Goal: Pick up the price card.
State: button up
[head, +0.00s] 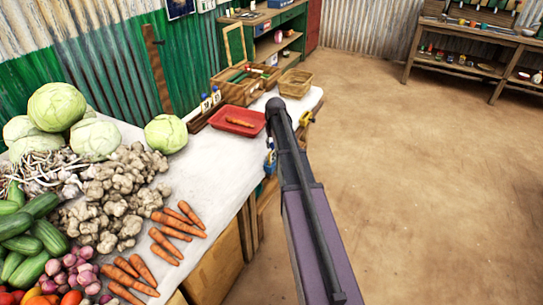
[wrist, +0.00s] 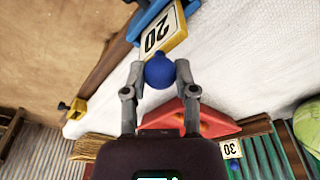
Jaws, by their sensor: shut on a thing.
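The price card (wrist: 158,38) is marked 20, with a yellow border and a round blue knob (wrist: 159,72) at its edge. In the wrist view, my gripper (wrist: 160,80) is shut on this blue knob, with one fingertip on each side. In the head view, my arm hides the gripper's fingers; a bit of blue (head: 269,160) shows beside the arm at the table's edge.
The white-topped table (head: 222,172) holds cabbages, ginger, carrots and a red tray (head: 238,122) with a carrot. Other price cards (head: 206,104) stand by the tray. A wicker basket (head: 296,83) is at the far end. Bare floor (head: 420,170) lies to the right.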

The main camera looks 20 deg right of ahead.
jog(key=shift+r, duration=0.15)
notch_tip(320, 180, up, 4)
jog(key=p, duration=0.4)
jog(key=s+d+p, duration=0.1)
jog(key=s, duration=1.5)
jog(key=shift+r, duration=0.35)
jog(key=shift+r, duration=0.25)
jog(key=shift+r+p, duration=1.5)
jog(key=shift+p, duration=0.3)
